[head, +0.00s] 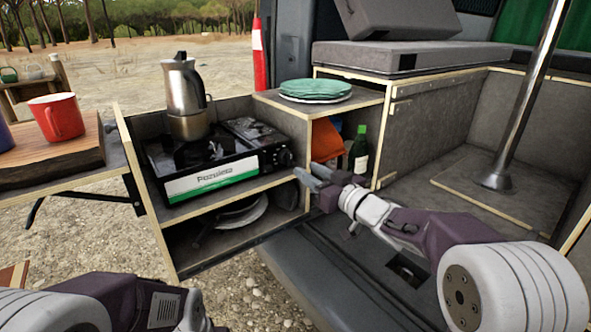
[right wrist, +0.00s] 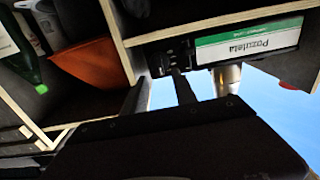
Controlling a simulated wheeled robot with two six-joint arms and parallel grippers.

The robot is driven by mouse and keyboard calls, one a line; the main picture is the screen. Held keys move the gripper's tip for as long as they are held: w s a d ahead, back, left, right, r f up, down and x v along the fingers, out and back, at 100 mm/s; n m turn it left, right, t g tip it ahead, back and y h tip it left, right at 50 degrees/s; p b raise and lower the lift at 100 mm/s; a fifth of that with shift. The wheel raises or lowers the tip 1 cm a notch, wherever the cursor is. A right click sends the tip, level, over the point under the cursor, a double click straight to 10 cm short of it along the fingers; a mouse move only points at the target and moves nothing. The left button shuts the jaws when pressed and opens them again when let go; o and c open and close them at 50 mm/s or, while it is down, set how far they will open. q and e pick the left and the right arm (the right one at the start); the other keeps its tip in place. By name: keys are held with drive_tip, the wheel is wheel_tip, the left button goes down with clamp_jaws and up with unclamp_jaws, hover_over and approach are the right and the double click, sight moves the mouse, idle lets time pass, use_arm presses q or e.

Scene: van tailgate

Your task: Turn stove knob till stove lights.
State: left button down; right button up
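The portable stove (head: 215,172) sits on the upper shelf of the pull-out kitchen box, its white-and-green front label facing me. Its dark round knob (head: 285,157) is at the right end of the front. No flame shows at the burner under the pot. My right gripper (head: 305,170) is just to the right and slightly below the knob, its fingers apart with nothing visible between them. The right wrist view shows the stove label (right wrist: 248,42) upside down, with the two fingers reaching toward the dark knob end. My left arm shows at the lower left, its gripper out of frame.
A metal moka pot (head: 184,95) stands on the stove. Green plates (head: 315,90) rest on the box top at right. An orange cloth (head: 327,140) and a green bottle (head: 359,152) are in the compartment behind my right gripper. A red mug (head: 57,117) stands on a wooden board.

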sight(291, 160)
drive_tip(key=b+x, duration=0.1)
drive_tip(key=x, duration=0.4)
drive_tip(key=shift+w+a+f, duration=0.1)
drive_tip(key=shift+w+f, duration=0.1)
drive_tip(key=shift+w+a+r, duration=0.1)
drive_tip(key=shift+w+a, duration=0.25)
drive_tip(key=shift+w, duration=0.15)
drive_tip(key=shift+c, duration=0.3)
clamp_jaws()
